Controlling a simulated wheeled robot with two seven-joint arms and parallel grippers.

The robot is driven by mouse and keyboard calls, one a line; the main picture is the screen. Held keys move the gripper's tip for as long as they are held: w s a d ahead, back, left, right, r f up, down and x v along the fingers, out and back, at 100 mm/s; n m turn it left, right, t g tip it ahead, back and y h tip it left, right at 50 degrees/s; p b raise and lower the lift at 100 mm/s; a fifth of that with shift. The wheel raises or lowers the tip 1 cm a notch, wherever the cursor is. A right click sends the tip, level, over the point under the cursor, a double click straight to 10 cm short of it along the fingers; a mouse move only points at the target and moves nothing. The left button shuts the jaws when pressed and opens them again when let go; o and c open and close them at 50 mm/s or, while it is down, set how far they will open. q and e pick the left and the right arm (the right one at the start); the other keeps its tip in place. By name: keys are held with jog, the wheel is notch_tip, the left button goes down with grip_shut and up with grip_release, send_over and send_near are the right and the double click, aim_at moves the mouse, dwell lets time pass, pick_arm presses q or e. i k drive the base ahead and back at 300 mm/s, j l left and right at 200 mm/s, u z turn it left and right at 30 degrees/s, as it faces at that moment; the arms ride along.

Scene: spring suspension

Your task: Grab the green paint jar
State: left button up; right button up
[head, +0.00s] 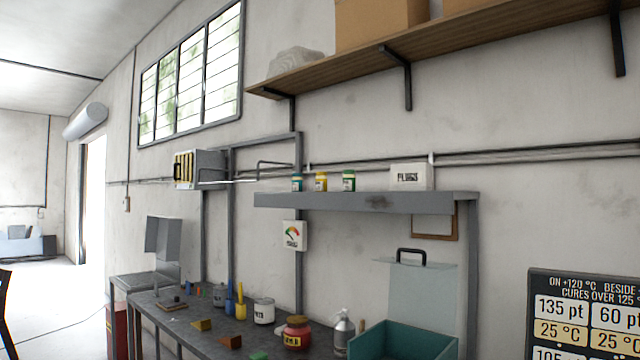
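The labels on these jars are too small to read. Neither of my grippers shows in the head view.
A white box (411,177) stands right of the jars. Below, the dark workbench (215,338) holds a red jar (297,333), a white can (264,311), a spray bottle (343,328) and an open teal box (400,343). A sign (585,315) stands at right.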

aim_at(349, 177)
jog(key=j+z, duration=0.1)
jog(key=z, duration=0.4)
jog(key=i+j+z, duration=0.2)
jog(key=j, duration=0.2)
jog(key=i+j+z, duration=0.2)
jog(key=j, duration=0.25)
jog(key=j+z, duration=0.2)
jog(key=j, duration=0.25)
jog(key=i+j+z, duration=0.2)
jog(key=j, duration=1.4)
jog(key=i+j, duration=0.15)
jog(key=j, duration=0.95)
jog(key=i, duration=0.4)
jog(key=i+z, duration=0.35)
jog(key=i, duration=0.15)
jog(key=i+j+z, duration=0.2)
jog(key=i+z, duration=0.2)
jog(key=i, duration=0.1)
